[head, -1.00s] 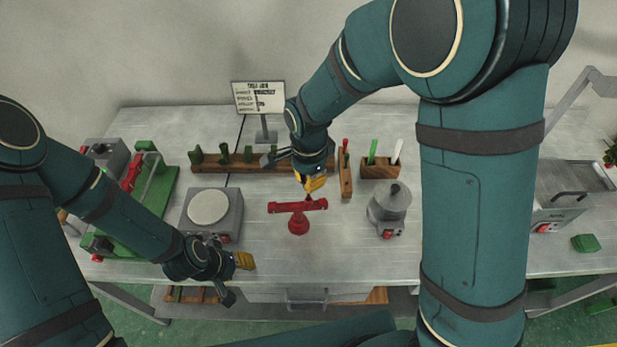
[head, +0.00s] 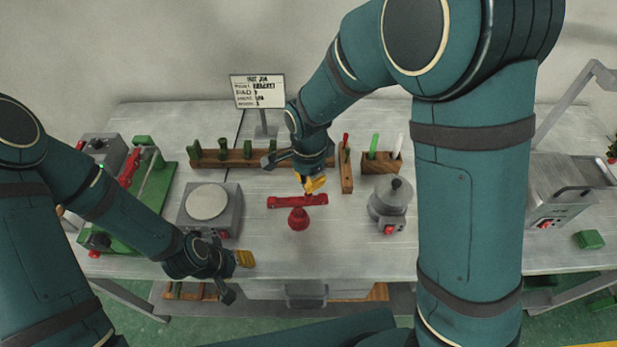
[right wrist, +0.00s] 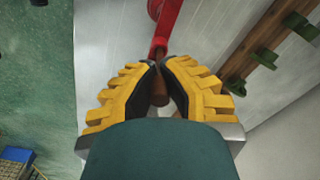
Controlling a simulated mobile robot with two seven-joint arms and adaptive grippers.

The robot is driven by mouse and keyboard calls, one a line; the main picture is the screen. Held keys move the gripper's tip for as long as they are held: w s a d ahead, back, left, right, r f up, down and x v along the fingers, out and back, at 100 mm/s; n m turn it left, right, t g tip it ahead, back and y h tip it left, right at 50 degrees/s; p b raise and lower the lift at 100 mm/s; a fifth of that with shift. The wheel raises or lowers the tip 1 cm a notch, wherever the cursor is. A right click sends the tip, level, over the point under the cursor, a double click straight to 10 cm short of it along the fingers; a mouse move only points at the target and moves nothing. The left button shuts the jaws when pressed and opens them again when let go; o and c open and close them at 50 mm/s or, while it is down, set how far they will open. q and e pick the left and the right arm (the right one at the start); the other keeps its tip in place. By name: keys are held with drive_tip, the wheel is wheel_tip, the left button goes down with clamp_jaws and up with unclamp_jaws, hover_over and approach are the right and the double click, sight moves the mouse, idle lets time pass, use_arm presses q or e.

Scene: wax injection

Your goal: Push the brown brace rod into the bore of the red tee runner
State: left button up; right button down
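The red tee runner (head: 290,203) lies as a crossbar above a round red base (head: 298,220), mid-table in the head view. In the right wrist view the red tee runner (right wrist: 162,28) runs up from the fingertips. My right gripper (head: 313,185) is just behind the crossbar's right half. In the right wrist view its yellow fingers are shut on the brown brace rod (right wrist: 159,88), whose far end meets the red part; how deep it sits is hidden. My left gripper (head: 244,258) hangs at the table's front edge, away from the runner; its finger gap is unclear.
A grey hotplate (head: 223,224) stands left of the runner and a grey pot (head: 380,208) right of it. A wooden rack (head: 231,162) with green pieces is behind. A green-based press (head: 160,200) stands far left. Front-middle table is clear.

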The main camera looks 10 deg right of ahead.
drive_tip(key=shift+f, duration=0.3)
drive_tip(key=c, duration=1.1)
unclamp_jaws()
drive_tip(key=shift+o, duration=0.2)
